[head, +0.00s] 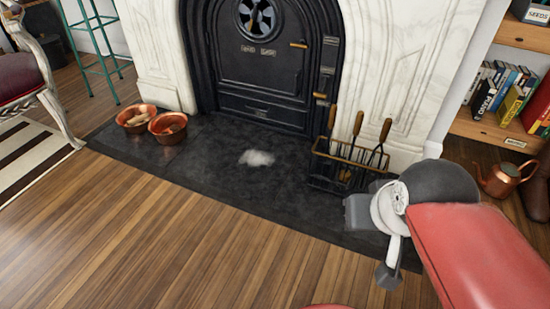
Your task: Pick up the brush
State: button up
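A dark metal rack (323,182) stands on the right part of the black hearth and holds three upright tools with brown wooden handles. I cannot tell for certain which tool is the brush; a small brownish patch (345,174) low in the rack may be its bristles. My gripper (373,245) is at the lower right, in front of the rack in the picture and apart from the handles. Its two grey fingers look spread, with nothing seen between them. My red arm enters from the lower right corner.
A pale ash pile (257,158) lies mid-hearth. Two copper bowls (137,118) (168,128) stand at the hearth's left. A copper kettle (500,178) and a bookshelf (485,129) are at right. The wooden floor (200,230) in front is clear.

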aim_at(359, 121)
jog(key=i+j, duration=0.2)
jog(key=i+j+z, duration=0.15)
jog(key=j, duration=0.25)
jog(key=i+j, duration=0.25)
jog(key=i+j+z, duration=0.1)
jog(key=j, duration=0.3)
jog(key=i+j, duration=0.25)
jog(key=j+z, duration=0.05)
jog(key=j, duration=0.05)
